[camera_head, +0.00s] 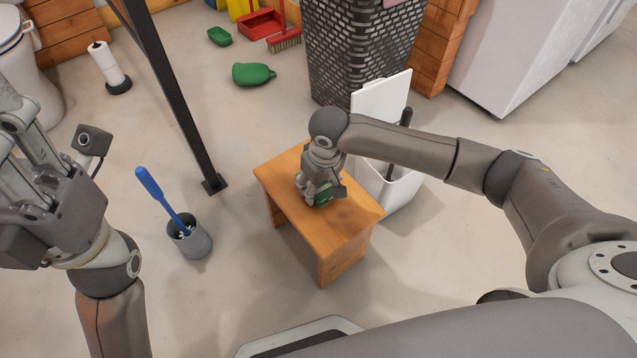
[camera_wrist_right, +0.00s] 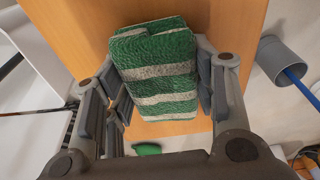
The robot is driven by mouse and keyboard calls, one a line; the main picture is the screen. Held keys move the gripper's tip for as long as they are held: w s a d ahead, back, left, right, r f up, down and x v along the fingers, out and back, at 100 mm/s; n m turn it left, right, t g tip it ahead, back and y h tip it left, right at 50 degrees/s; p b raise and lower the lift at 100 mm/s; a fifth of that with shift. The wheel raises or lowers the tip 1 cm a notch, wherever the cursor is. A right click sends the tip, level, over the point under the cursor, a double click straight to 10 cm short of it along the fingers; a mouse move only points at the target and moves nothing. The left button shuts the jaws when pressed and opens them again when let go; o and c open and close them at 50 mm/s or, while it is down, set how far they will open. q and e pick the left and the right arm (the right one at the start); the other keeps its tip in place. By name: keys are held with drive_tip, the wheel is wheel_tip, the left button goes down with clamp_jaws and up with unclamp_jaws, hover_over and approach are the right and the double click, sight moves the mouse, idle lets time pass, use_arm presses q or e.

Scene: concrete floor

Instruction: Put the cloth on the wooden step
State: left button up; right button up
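The cloth (camera_wrist_right: 158,70) is folded into a thick pad with green and white stripes. It fills the gap between the fingers of my right gripper (camera_wrist_right: 160,85), which press against its two sides. In the head view only a little green of the cloth (camera_head: 323,198) shows below my right gripper (camera_head: 322,196). The wooden step (camera_head: 345,222) is a low orange-brown stool, and my right gripper is low over its top. I cannot tell whether the cloth touches the step. My left gripper (camera_head: 25,190) is at the left edge, partly cut off, away from the step.
A grey holder (camera_head: 190,244) with a blue-handled brush stands left of the step. A white open bin (camera_head: 392,188) stands close behind its right side. A dark metal post (camera_head: 180,100) rises at the left.

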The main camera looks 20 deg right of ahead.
drive_tip(key=o, duration=0.4)
drive_tip(key=shift+c, duration=0.2)
drive_tip(key=shift+r, duration=0.1)
